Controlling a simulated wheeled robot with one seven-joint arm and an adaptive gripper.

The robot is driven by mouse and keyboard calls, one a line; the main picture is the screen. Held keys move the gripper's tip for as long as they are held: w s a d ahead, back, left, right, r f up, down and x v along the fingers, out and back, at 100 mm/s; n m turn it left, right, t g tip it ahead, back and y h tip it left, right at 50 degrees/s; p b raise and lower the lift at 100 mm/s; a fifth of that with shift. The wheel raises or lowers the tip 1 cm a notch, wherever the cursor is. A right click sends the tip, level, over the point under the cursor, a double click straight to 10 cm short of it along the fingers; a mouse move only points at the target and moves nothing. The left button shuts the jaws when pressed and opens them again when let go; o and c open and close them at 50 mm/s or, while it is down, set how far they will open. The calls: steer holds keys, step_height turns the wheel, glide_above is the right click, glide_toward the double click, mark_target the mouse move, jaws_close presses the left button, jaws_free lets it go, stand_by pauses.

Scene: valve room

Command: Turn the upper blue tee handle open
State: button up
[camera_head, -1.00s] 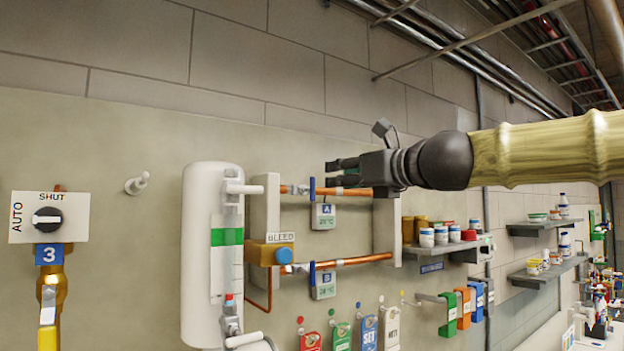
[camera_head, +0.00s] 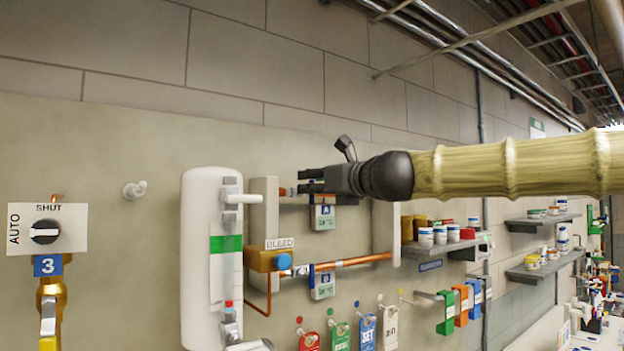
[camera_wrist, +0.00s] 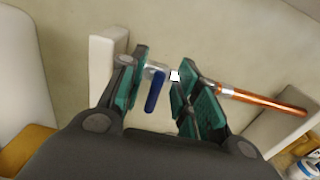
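The upper blue tee handle (camera_wrist: 155,90) sits on the upper copper pipe and shows in the wrist view as a blue bar hanging from a metal valve body. My gripper (camera_wrist: 160,78) is open, with one teal-padded finger on each side of the handle. The handle looks closer to the left finger; I cannot tell whether it touches. In the head view my gripper (camera_head: 303,181) reaches in from the right at the upper pipe and hides most of this handle. The tag A (camera_head: 323,213) hangs just below.
A lower blue handle (camera_head: 311,276) sits on the lower copper pipe (camera_head: 355,260), beside tag B (camera_head: 323,285). A white cylinder (camera_head: 205,260) and a brass bleed block (camera_head: 262,259) stand left. White posts flank the pipes. Shelves with jars (camera_head: 440,236) are at right.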

steer(key=shift+w+a, duration=0.35)
steer(key=shift+w, duration=0.1)
jaws_close()
